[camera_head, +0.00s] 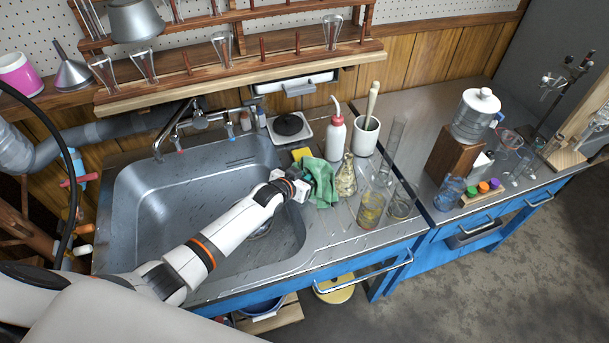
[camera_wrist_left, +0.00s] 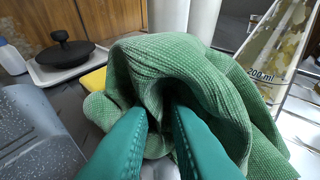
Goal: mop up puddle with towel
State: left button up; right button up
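The green towel (camera_head: 322,182) is bunched up on the steel counter just right of the sink, or slightly above it; I cannot tell which. My left gripper (camera_head: 301,184) reaches over the sink to the towel. In the left wrist view, the teal fingers of the left gripper (camera_wrist_left: 160,115) press into the towel (camera_wrist_left: 215,85), and its folds run between and around the fingertips. The fingers look closed on the cloth, with the tips partly hidden in it. No puddle can be made out clearly on the shiny counter. My right gripper is out of view.
A flask (camera_head: 346,178), beakers (camera_head: 371,208) and glass cylinders crowd the right of the towel. Behind are a wash bottle (camera_head: 335,135), a white mortar (camera_head: 365,137) and a yellow sponge (camera_head: 301,154). The sink (camera_head: 140,215) lies left. A shelf (camera_head: 240,65) overhangs the back.

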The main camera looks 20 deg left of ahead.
pick_arm(q)
jog(key=o, duration=1.2)
jog(key=shift+f, duration=0.1)
jog(key=shift+f+b, duration=1.3)
jog(key=shift+f, duration=0.1)
jog(key=c, duration=0.3)
jog(key=shift+s, duration=0.1)
grip_shut()
